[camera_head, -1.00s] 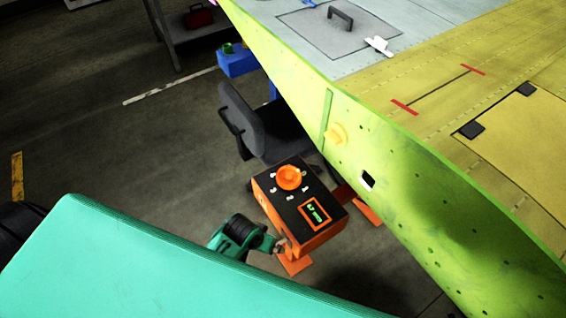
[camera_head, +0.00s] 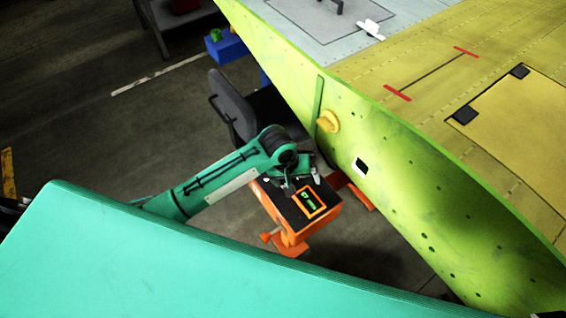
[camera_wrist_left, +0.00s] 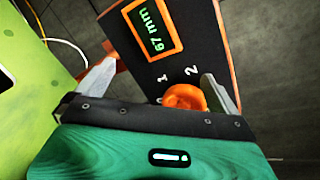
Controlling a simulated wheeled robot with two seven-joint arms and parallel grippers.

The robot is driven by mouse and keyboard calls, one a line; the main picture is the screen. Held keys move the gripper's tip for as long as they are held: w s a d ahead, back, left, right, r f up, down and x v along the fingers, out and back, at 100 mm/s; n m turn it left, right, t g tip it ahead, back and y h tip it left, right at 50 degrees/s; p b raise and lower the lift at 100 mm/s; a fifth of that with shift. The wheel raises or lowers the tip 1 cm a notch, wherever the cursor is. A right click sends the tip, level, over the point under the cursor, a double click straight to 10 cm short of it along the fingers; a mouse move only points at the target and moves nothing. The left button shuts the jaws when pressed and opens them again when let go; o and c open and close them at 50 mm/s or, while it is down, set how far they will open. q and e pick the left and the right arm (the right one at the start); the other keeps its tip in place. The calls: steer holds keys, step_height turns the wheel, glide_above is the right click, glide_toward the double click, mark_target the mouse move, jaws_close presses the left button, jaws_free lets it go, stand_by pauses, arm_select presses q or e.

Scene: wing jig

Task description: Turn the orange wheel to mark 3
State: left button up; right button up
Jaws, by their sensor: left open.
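The orange wheel (camera_wrist_left: 185,97) sits on the black top of the orange control box (camera_head: 285,222). In the left wrist view it lies between the fingers of my open left gripper (camera_wrist_left: 158,82), closer to the right finger. I cannot tell whether a finger touches it. In the head view my left gripper (camera_head: 301,184) is over the box and hides the wheel. White marks 1 (camera_wrist_left: 162,79) and 2 (camera_wrist_left: 191,71) show beside the wheel; mark 3 is not visible. The box display (camera_wrist_left: 152,30) reads what looks like 67 mm.
The green-yellow wing panel (camera_head: 405,185) rises close to the right of the box. A dark chair (camera_head: 240,108) stands behind it, with a blue stand (camera_head: 226,46) farther back. Open floor lies to the left.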

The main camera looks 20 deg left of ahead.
arm_select(q)
steer(key=w+a+r+n+g+y, duration=0.2)
steer(key=w+a+r+n+y, duration=0.1)
steer(key=w+a+r+n, duration=0.35)
steer(key=shift+m, duration=0.65)
steer(key=f, duration=0.8)
steer(key=f+p, duration=0.1)
steer(key=f, duration=0.3)
steer(key=shift+w+d+f, duration=0.15)
steer(key=shift+w+d, duration=0.05)
steer(key=shift+w, duration=0.2)
steer(key=c, duration=1)
